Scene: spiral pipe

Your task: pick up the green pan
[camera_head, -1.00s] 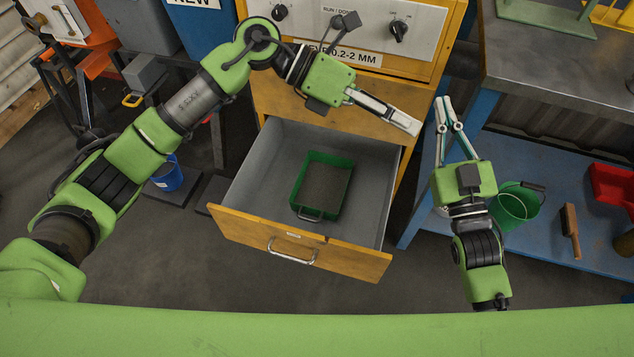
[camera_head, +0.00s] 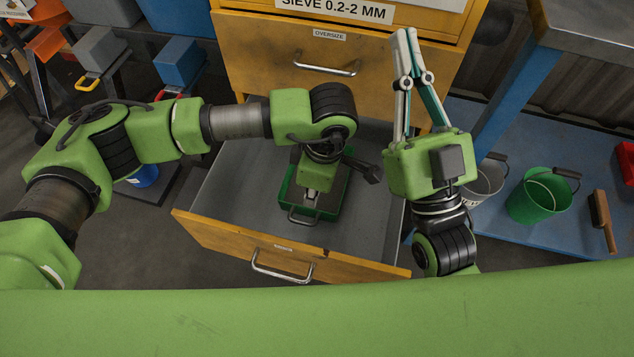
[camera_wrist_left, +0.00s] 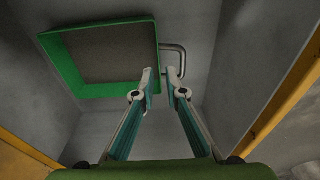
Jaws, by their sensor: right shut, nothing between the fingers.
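The green pan (camera_head: 341,195) lies in the open drawer, partly hidden by my left arm in the head view. In the left wrist view its green wall (camera_wrist_left: 72,70) and dark contents show, with a grey bar handle (camera_wrist_left: 182,62) on its right side. My left gripper (camera_head: 310,198) points down into the drawer at the pan's handle side. In the left wrist view its fingers (camera_wrist_left: 159,76) are apart, with the tips close to the handle; whether they touch it I cannot tell. My right gripper (camera_head: 403,38) is shut and empty, right of the drawer.
The drawer's front panel (camera_head: 240,240) and side walls surround the pan, with bare drawer floor around it.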

